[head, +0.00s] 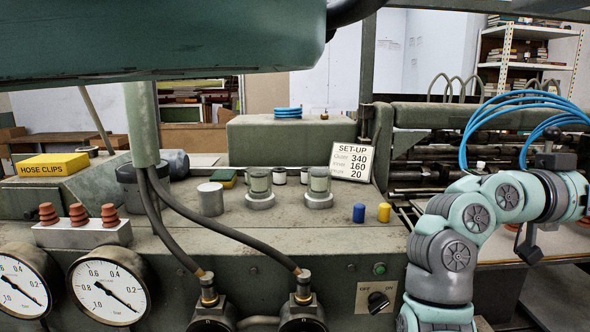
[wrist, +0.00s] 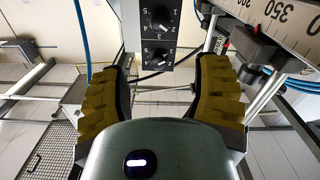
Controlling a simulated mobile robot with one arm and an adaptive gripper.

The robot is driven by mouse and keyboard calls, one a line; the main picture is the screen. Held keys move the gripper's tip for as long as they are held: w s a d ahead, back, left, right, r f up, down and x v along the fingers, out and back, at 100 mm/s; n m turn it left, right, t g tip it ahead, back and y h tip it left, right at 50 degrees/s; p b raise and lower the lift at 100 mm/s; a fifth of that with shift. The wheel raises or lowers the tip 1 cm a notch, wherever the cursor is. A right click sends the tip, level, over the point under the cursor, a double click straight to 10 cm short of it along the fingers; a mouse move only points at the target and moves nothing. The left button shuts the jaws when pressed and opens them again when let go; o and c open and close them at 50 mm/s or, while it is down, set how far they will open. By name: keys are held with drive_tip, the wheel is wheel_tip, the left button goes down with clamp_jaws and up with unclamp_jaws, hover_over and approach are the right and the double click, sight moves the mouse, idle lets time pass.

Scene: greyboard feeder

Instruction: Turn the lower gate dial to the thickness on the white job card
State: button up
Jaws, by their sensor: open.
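In the wrist view, a dark panel (wrist: 142,35) carries two black dials with white numbers around them. The lower dial (wrist: 158,56) sits near the panel's bottom edge, the upper dial (wrist: 160,18) above it. The lower dial's exact pointer setting is too small to read surely. My gripper (wrist: 161,72) is open and empty, its yellow ribbed fingers either side of the panel's lower end and apart from the dial. In the head view, the white job card (head: 352,162) is headed SET-UP and shows 340, 160 and 20; its small labels are hard to read.
A ruler bar (wrist: 285,15) and a dark bracket (wrist: 256,45) lie right of my gripper. Blue hoses cross the wrist view's left side. Gauges (head: 108,287), glass cups (head: 319,182) and an off-on switch (head: 378,300) are on the machine in the head view.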

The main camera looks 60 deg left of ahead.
drive_tip(key=shift+p+x, duration=2.95)
drive_tip(key=shift+x, duration=4.85)
clamp_jaws()
